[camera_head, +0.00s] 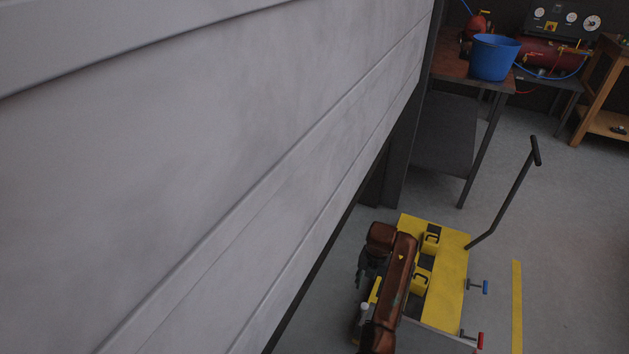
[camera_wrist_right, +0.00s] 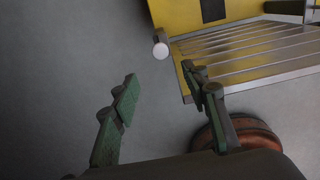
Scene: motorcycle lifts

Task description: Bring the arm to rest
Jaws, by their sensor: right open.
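My right arm (camera_head: 396,285), reddish brown, is folded in front of the yellow lift in the head view. Its gripper (camera_head: 361,272) shows small and dark at the left side of the arm. In the right wrist view the two green fingers of the right gripper (camera_wrist_right: 160,80) are apart, with nothing between them but grey floor and the lift's edge beyond. My left arm and gripper are not in view.
A yellow lift (camera_head: 452,268) with a black lever (camera_head: 510,200) stands on the grey floor; its ribbed ramp (camera_wrist_right: 255,52) lies close to the right gripper. A large grey panel (camera_head: 180,140) fills the left. A blue bucket (camera_head: 493,57) stands on a table behind.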

